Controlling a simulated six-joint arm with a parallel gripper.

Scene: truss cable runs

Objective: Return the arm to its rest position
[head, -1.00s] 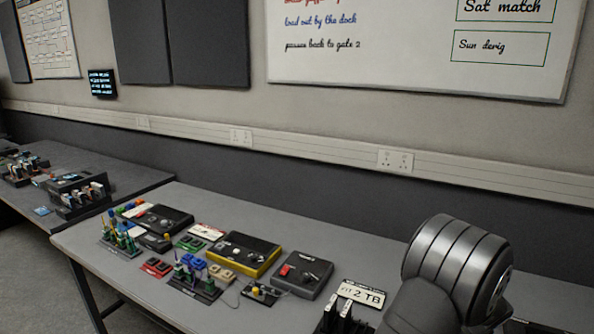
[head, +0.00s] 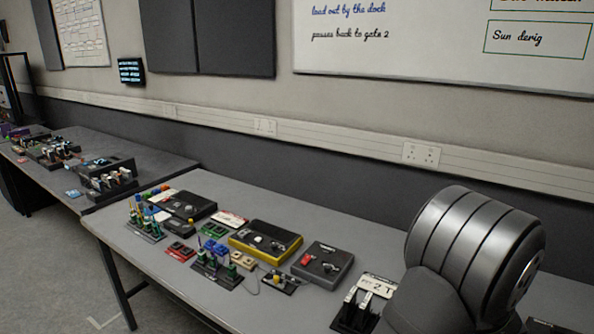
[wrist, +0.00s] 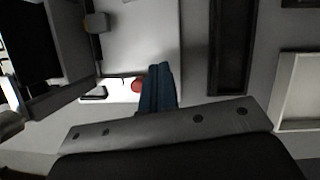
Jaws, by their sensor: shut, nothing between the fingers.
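My gripper (wrist: 156,72) shows in the wrist view as two dark blue fingers side by side, pressed together with nothing held between them. It points towards a pale panel (wrist: 135,35), and I cannot tell the distance. A small red round thing (wrist: 137,85) shows just left of the fingers, seemingly behind them. In the head view only my thick grey arm link (head: 470,245) shows, at the lower right in front of the table; the gripper is out of that view.
The grey table (head: 150,255) bears a yellow-edged box (head: 265,240), a dark box with a red switch (head: 322,264), a holder with upright pieces (head: 360,300) and several small coloured parts. A second table (head: 160,160) stands left. Behind is a wall with sockets (head: 421,154).

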